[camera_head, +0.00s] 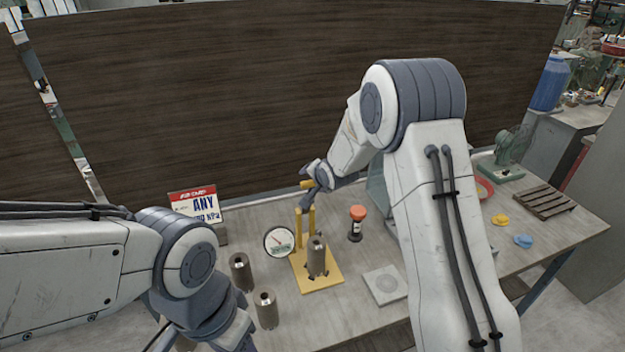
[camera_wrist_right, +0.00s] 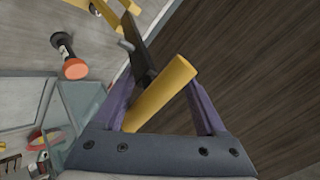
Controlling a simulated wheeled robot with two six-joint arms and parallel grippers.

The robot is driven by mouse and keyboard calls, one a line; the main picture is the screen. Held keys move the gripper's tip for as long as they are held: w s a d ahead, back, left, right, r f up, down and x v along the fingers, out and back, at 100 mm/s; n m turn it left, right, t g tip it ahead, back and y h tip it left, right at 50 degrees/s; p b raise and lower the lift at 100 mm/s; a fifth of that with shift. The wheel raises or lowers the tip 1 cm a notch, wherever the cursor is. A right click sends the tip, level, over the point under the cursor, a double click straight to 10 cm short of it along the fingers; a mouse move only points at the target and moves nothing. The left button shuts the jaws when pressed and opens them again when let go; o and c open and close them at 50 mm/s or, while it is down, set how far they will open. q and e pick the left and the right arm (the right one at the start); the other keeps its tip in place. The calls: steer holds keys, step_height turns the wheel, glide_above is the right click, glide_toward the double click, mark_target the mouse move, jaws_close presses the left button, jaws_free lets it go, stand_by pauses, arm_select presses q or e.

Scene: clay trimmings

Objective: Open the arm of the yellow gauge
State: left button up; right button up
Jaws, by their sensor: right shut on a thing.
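The yellow gauge (camera_head: 318,281) stands mid-table, with a flat yellow base, upright yellow posts and a round white dial (camera_head: 279,241) at its left. A dark metal cylinder (camera_head: 317,257) stands upright on its base. My right gripper (camera_head: 309,188) is above the posts and shut on the gauge's yellow arm, whose bar shows slantwise between the fingers in the right wrist view (camera_wrist_right: 163,92). The gripper partly hides the arm's joint. My left gripper (camera_head: 228,332) is low at the bottom left; its fingertips are not clearly seen.
Two dark cylinders (camera_head: 241,271) (camera_head: 265,308) stand left of the gauge. A red-and-white sign (camera_head: 193,203) is behind them. An orange-topped bottle (camera_head: 356,222) and a grey square plate (camera_head: 385,284) are to the right. A dark wooden panel (camera_head: 250,90) closes the back.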

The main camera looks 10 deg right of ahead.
steer(key=shift+s+r+p, duration=0.25)
steer(key=shift+r+p, duration=0.15)
steer(key=shift+r, duration=0.3)
steer(key=shift+s+r+p, duration=0.3)
steer(key=shift+r+p, duration=0.1)
steer(key=shift+r, duration=0.3)
steer(key=shift+s+r+p, duration=0.25)
steer(key=shift+r+p, duration=0.15)
steer(key=shift+r, duration=0.3)
steer(key=shift+s+r+p, duration=0.35)
steer(key=shift+s+r, duration=0.05)
steer(key=shift+r, duration=0.15)
steer(key=shift+s+d+r+p, duration=0.1)
steer(key=shift+s+r+p, duration=0.1)
steer(key=shift+r+p, duration=0.25)
steer(key=shift+s+d+r+p, duration=0.1)
steer(key=shift+s+r+p, duration=0.5)
steer(key=shift+r, duration=0.25)
steer(key=shift+s+d+r+p, duration=0.1)
steer(key=shift+s+r+p, duration=0.4)
steer(key=shift+r+p, duration=0.25)
steer(key=shift+r, duration=0.1)
steer(key=a+v, duration=0.1)
steer(key=v, duration=0.9)
steer(key=shift+s+d+b, duration=0.2)
steer(key=shift+d+b, duration=0.1)
steer(key=shift+d, duration=0.2)
